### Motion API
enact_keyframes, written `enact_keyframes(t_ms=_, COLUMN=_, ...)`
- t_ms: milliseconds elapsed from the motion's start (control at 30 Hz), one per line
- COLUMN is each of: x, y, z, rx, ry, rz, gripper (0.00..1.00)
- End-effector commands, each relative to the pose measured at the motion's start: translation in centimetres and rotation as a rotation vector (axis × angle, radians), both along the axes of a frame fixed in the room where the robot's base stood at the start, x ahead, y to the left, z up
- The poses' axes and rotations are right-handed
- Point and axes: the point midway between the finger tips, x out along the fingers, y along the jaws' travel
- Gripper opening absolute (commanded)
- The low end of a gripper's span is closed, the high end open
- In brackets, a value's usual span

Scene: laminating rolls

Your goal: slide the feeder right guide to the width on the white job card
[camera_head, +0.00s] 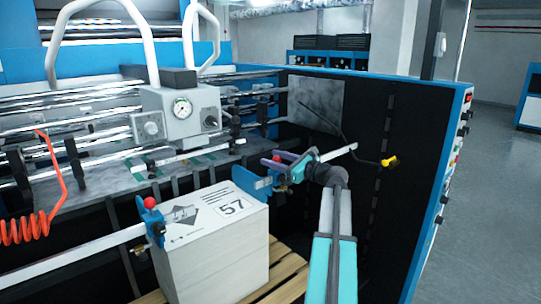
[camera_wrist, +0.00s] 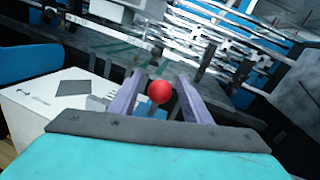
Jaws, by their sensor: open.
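The right guide (camera_head: 252,183) is a blue plate with a red knob (camera_head: 276,158), at the right side of the white paper stack (camera_head: 215,262). My gripper (camera_head: 287,157) is at this knob, its jaws open. In the wrist view the red knob (camera_wrist: 159,91) shows between the two purple-grey fingers, with gaps on both sides; I cannot tell whether either finger touches it. The white job card (camera_head: 233,209) lies on the stack and reads 57. The left guide (camera_head: 155,226), also blue with a red knob, stands at the stack's left side. Any scale reading is too small to read.
A pale rail (camera_head: 85,251) runs through the guides. A grey box with a gauge (camera_head: 182,108) stands behind the stack. A black side panel (camera_head: 380,175) closes the right side, with a yellow-tipped rod (camera_head: 389,161) near it. A red coiled hose (camera_head: 30,230) hangs at left.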

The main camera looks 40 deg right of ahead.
Motion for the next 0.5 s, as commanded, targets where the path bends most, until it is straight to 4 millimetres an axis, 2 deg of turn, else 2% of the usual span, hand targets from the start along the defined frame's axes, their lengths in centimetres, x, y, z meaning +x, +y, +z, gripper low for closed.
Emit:
enact_keyframes(t_ms=200, x=2.1, y=0.2, z=0.1, rx=0.001, ry=0.000, rz=0.001, gripper=0.44)
enact_keyframes(t_ms=500, x=2.6, y=0.4, z=0.0, rx=0.000, ry=0.000, rz=0.001, gripper=0.44)
